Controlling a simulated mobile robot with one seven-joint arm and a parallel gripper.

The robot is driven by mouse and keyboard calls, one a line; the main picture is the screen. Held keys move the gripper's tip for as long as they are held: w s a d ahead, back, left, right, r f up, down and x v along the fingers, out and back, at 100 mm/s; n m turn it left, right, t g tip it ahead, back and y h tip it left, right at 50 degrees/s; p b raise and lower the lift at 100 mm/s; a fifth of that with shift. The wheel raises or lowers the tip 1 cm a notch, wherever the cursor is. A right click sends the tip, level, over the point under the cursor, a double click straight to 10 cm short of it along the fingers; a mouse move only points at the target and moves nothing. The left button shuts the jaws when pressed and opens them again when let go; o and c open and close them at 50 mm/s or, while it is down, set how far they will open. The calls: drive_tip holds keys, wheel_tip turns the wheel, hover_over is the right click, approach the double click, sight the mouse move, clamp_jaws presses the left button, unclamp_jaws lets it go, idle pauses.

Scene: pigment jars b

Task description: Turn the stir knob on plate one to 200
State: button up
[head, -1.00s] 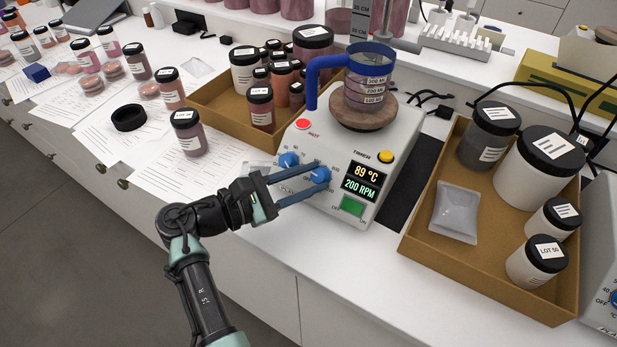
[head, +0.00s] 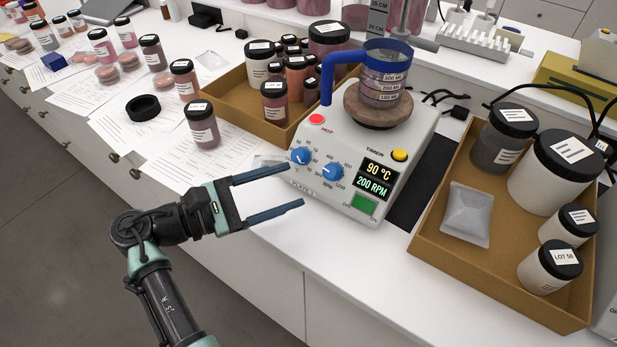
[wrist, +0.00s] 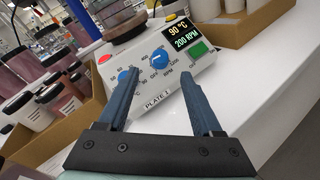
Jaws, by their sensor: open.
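Plate one (head: 395,165) is a white hot plate with a "PLATE 1" label in the wrist view (wrist: 165,100). Its blue stir knob (head: 333,172), marked RPM, is the right one of two; it also shows in the wrist view (wrist: 160,61). The display (head: 375,178) reads 90 °C and 200 RPM. The left blue knob (head: 300,156) is marked °C. My gripper (head: 294,187) is open and empty, in front of and left of the plate, its fingers apart from the stir knob. In the wrist view, both fingers (wrist: 160,82) are spread with the knobs beyond them.
A blue-rimmed beaker (head: 383,75) stands on a round brown block on the plate. Cardboard trays of jars stand behind left (head: 225,118) and at right (head: 500,275). A lone jar (head: 202,125) stands left of the plate.

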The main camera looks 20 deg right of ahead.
drive_tip(key=v, duration=0.5)
drive_tip(key=shift+a, duration=0.2)
drive_tip(key=w+r+m+t+y+p, duration=0.3)
drive_tip(key=w+r+m+t+y, duration=0.25)
drive_tip(key=w+r, duration=0.35)
wheel_tip(320, 180, up, 18)
drive_tip(key=m+t+y+p, duration=0.2)
drive_tip(key=m+t+y, duration=0.25)
drive_tip(key=t, duration=0.35)
drive_tip(key=s+a+r+m+t+y+p, duration=0.1)
drive_tip(key=s+r+m+t+y, duration=0.1)
drive_tip(key=s+r+t, duration=0.3)
drive_tip(key=s+a+r+m+t+y+p, duration=0.1)
drive_tip(key=s+r+t+y, duration=0.3)
drive_tip(key=s+r, duration=1)
wheel_tip(320, 180, up, 7)
drive_tip(key=shift+s+r+m+t, duration=0.1)
drive_tip(key=shift+s+m+t, duration=0.05)
drive_tip(key=shift+m+t, duration=0.7)
